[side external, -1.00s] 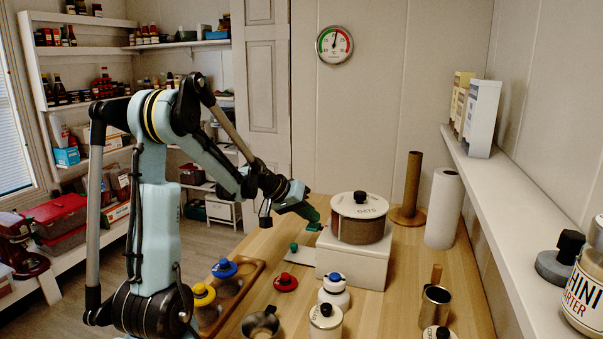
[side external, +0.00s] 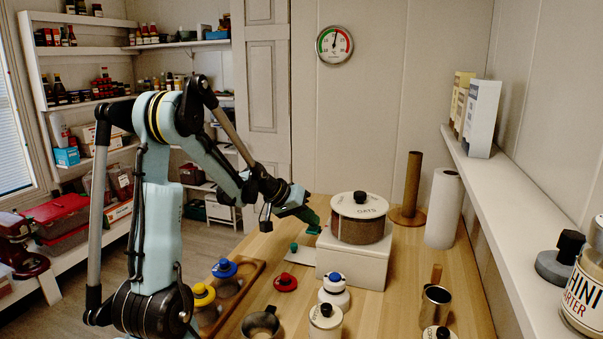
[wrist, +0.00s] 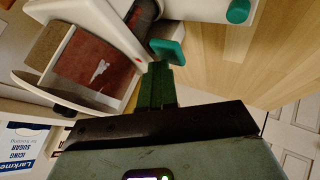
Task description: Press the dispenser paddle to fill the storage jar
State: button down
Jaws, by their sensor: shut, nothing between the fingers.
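The dispenser (side external: 361,229) is a round canister with a white lid marked OATS and brown contents, standing on a white block (side external: 352,267). Its small teal paddle (wrist: 168,50) shows in the wrist view just beyond my fingertips. My gripper (side external: 309,218) has green fingers, shut and empty, at the left side of the dispenser; it also shows in the wrist view (wrist: 157,68). The fingertips are very close to the paddle; I cannot tell whether they touch. A teal knob (side external: 294,247) shows low beside the block. I cannot clearly make out the storage jar.
Lidded jars, one with a blue knob (side external: 334,290), and a red lid (side external: 286,282) are in front of the block. A wooden tray (side external: 258,270) lies at left. A paper roll (side external: 443,208) and a brown post (side external: 412,188) stand to the right. A shelf (side external: 500,210) runs along the right wall.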

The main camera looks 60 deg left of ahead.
aim_at(310, 229)
dwell(0.4)
jog(key=shift+r, duration=1.1)
jog(key=shift+r, duration=2.5)
